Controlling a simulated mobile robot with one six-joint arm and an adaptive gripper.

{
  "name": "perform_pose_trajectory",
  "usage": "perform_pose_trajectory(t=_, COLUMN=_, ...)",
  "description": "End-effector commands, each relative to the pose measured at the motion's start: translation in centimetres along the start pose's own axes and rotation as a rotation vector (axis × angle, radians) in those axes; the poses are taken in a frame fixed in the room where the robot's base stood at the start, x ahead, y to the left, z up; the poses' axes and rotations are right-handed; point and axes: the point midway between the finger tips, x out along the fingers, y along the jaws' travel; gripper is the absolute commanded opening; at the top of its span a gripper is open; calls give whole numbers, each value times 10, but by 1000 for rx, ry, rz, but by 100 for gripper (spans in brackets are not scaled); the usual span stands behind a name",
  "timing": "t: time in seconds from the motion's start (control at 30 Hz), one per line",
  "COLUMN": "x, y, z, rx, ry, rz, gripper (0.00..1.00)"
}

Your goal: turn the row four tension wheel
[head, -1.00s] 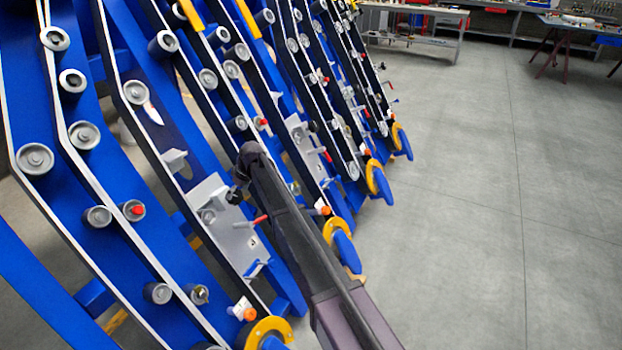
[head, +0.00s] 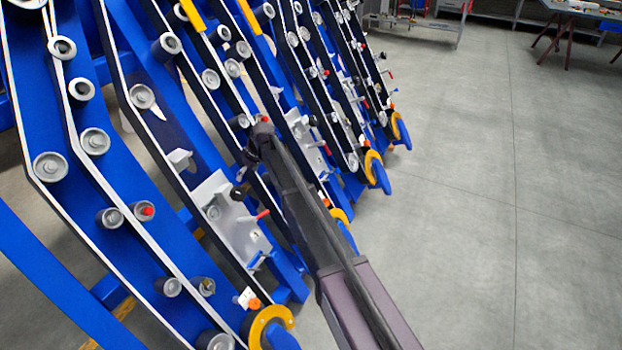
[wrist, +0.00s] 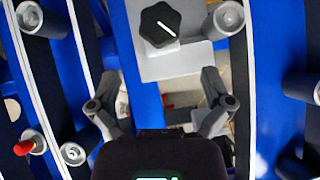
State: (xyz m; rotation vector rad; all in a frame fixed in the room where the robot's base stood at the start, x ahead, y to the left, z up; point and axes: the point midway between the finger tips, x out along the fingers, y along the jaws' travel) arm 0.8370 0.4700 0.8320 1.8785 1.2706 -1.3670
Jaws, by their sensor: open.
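In the wrist view a black lobed tension wheel (wrist: 158,24) with a white pointer line sits on a grey plate (wrist: 185,64) at the top centre. My gripper (wrist: 160,84) is open below it in the picture, its two dark fingers spread apart. Nothing is between the fingers, and they do not touch the wheel. In the head view my gripper (head: 258,142) reaches over the middle rows, its fingers too small to read. Another dark knob (head: 238,192) shows on a nearer row's grey plate. I cannot tell the row number of the wheel in the wrist view.
Blue row units with grey rollers (head: 95,141) and pale-edged belts fill the left. A red-tipped peg (wrist: 24,147) and more rollers (wrist: 222,20) flank my gripper. Yellow-rimmed discs (head: 372,168) line the rows' front ends. Open grey floor (head: 470,200) lies right.

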Motion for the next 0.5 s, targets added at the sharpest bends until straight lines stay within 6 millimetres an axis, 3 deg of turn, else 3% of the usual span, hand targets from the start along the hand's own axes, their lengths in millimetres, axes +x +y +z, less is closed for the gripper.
perform_pose_trajectory(t=0.27, x=-30, y=-1, z=-1, rx=1, ry=0, rz=0, gripper=100)
perform_pose_trajectory(t=0.5, x=-42, y=7, z=33, rx=59, ry=-19, rz=17, gripper=100)
